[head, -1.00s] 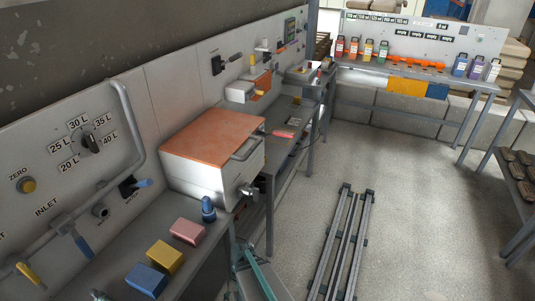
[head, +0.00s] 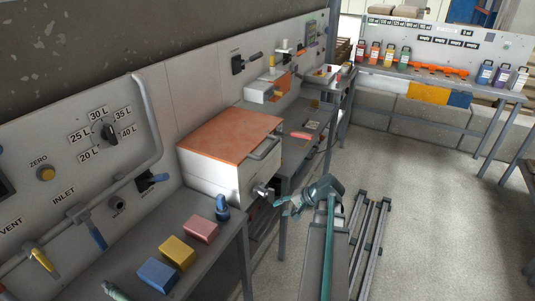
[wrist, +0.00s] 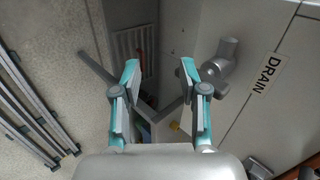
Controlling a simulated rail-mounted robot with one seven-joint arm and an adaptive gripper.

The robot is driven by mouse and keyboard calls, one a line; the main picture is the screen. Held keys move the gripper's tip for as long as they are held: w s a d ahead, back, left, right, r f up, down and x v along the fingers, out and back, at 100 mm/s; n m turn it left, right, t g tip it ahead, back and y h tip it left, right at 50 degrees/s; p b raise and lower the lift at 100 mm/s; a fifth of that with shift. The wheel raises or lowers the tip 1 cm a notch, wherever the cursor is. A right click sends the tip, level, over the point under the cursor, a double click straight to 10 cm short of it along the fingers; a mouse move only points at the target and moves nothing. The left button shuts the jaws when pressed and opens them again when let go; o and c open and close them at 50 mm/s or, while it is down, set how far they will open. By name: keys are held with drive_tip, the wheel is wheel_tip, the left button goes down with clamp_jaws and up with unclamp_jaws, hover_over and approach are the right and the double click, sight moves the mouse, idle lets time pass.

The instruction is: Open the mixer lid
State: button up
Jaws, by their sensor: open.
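The mixer is a white box (head: 209,180) with an orange-brown lid (head: 228,138) lying shut on top. The lid's grey bar handle (head: 265,147) is along its right edge. A metal drain valve (head: 262,190) sticks out of the mixer's front. My gripper (head: 281,203) is just right of this valve and lower than the lid handle. In the wrist view my gripper (wrist: 159,72) is open with nothing between its fingers. The drain valve (wrist: 220,66) is beside its right finger, near the "DRAIN" label (wrist: 264,74). The lid is not visible in the wrist view.
A blue valve knob (head: 222,208) and pink (head: 201,229), yellow (head: 177,252) and blue (head: 157,276) blocks are on the near bench. Floor rails (head: 370,240) run beside my arm. Bottles and orange items line the back shelf. Open floor lies to the right.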

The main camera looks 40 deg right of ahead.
drive_tip(key=d+r+t, duration=0.3)
drive_tip(key=d+r, duration=0.1)
drive_tip(key=r, duration=0.6)
drive_tip(key=t+y, duration=0.2)
drive_tip(key=t, duration=0.1)
approach(267, 151)
drive_tip(key=w+f, duration=0.1)
drive_tip(key=shift+m, duration=0.4)
drive_tip(key=p+x, duration=0.1)
drive_tip(key=x, duration=0.5)
drive_tip(key=p+x, duration=0.1)
drive_tip(key=x, duration=0.2)
drive_tip(key=shift+w+d+p, duration=0.3)
drive_tip(key=shift+w, duration=0.1)
clamp_jaws()
